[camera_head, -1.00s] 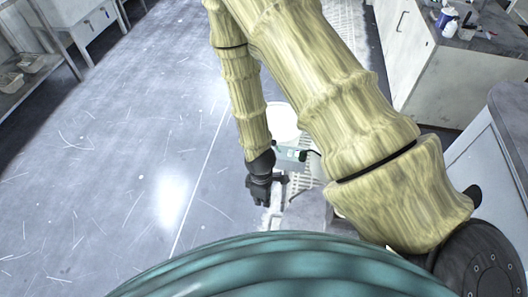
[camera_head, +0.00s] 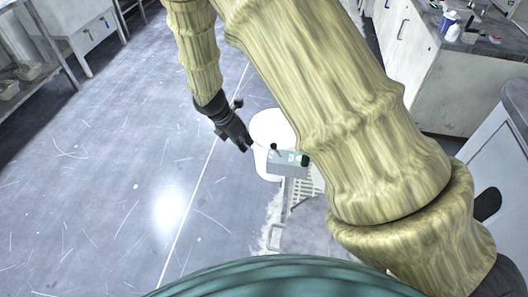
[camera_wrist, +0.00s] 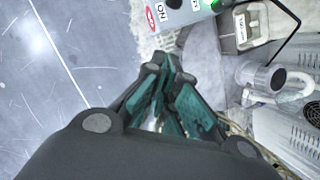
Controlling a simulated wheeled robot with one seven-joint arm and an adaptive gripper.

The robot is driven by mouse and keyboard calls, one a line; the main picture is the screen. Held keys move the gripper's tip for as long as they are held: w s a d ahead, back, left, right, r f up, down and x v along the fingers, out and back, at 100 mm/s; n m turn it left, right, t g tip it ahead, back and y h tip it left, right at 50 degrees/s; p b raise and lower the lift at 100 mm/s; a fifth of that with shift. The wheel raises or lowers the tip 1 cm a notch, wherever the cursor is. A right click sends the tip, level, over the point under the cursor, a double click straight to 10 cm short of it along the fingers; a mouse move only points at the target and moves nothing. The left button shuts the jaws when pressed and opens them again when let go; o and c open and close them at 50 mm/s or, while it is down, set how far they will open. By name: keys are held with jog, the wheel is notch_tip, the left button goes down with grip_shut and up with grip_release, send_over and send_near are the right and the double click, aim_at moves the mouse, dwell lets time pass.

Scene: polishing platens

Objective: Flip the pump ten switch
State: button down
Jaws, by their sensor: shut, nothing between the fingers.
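A small grey switch box (camera_head: 287,163) stands right of my gripper in the head view, with a dark knob or lever near each end. In the wrist view the switch box (camera_wrist: 180,12) is cut off by the top edge. It shows a red mark, an upside-down ON label and a green light. No pump number is readable, and I cannot tell the switch's position. My gripper (camera_head: 244,145) is shut and empty, left of the box and apart from it. In the wrist view my gripper (camera_wrist: 168,75) has its teal-padded fingers together, below the box.
The wrist view shows a square metal holder (camera_wrist: 250,28), a white cup-like part (camera_wrist: 262,76) and a grilled white unit (camera_wrist: 292,125) at right. A cluttered counter (camera_head: 480,45) stands at right; open floor lies left.

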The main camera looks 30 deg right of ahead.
aim_at(276, 150)
jog(key=shift+f, duration=0.15)
jog(key=d+f, duration=0.7)
jog(key=f, duration=0.1)
jog(key=shift+w+d+f+p, duration=0.25)
jog(key=shift+w+f+p, duration=0.1)
jog(key=shift+w, duration=0.1)
jog(key=shift+r, duration=0.15)
dwell(0.4)
jog(key=shift+s+d+r+y+p, duration=0.1)
jog(key=shift+s+r+y+p, duration=0.05)
jog(key=shift+y+p, duration=0.15)
